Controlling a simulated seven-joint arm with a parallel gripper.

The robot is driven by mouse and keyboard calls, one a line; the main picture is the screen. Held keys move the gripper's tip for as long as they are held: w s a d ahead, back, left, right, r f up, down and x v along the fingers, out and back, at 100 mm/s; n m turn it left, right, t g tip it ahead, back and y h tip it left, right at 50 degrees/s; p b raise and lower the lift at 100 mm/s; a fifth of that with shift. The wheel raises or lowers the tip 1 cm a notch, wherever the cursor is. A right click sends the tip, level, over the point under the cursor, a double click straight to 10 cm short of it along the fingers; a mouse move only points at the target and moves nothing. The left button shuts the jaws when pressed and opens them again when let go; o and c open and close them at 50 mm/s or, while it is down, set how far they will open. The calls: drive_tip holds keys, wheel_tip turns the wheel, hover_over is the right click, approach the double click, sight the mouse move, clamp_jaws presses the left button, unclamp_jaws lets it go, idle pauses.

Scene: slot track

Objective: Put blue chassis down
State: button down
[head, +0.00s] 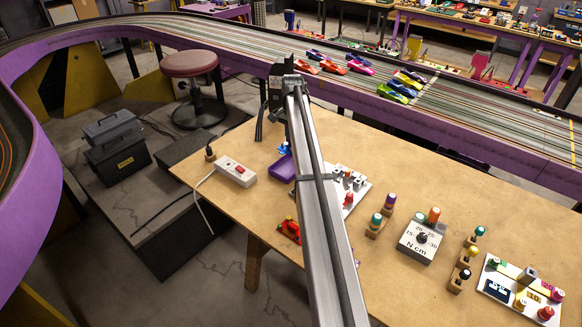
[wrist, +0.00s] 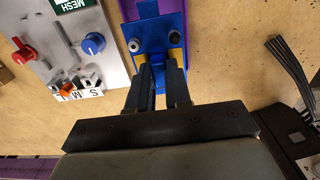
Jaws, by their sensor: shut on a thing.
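The blue chassis (wrist: 158,30) is at the top middle of the wrist view, with a silver post and a dark post on its near end. My gripper (wrist: 160,72) has its two dark fingers shut on its near end. In the head view a small part of the blue chassis (head: 284,148) shows just left of my arm. A purple tray (head: 281,170) lies beside it on the wooden table. Purple also borders the chassis in the wrist view. I cannot tell whether the chassis touches the tray or table. My arm hides most of the gripper in the head view.
A white panel (wrist: 72,45) with knobs is left of the chassis. A power strip (head: 236,170) lies on the table's left part. A red object (head: 290,230) is near the front edge. A torque box (head: 420,241) and coloured tools stand to the right. Dark cables (wrist: 290,68) are at right.

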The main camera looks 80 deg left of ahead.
drive_tip(key=shift+f, duration=5)
drive_tip(key=shift+f, duration=0.1)
drive_tip(key=c, duration=1.1)
unclamp_jaws()
drive_tip(key=shift+o, duration=0.2)
wheel_tip(320, 180, up, 12)
drive_tip(key=shift+r, duration=0.15)
drive_tip(key=shift+w, duration=0.15)
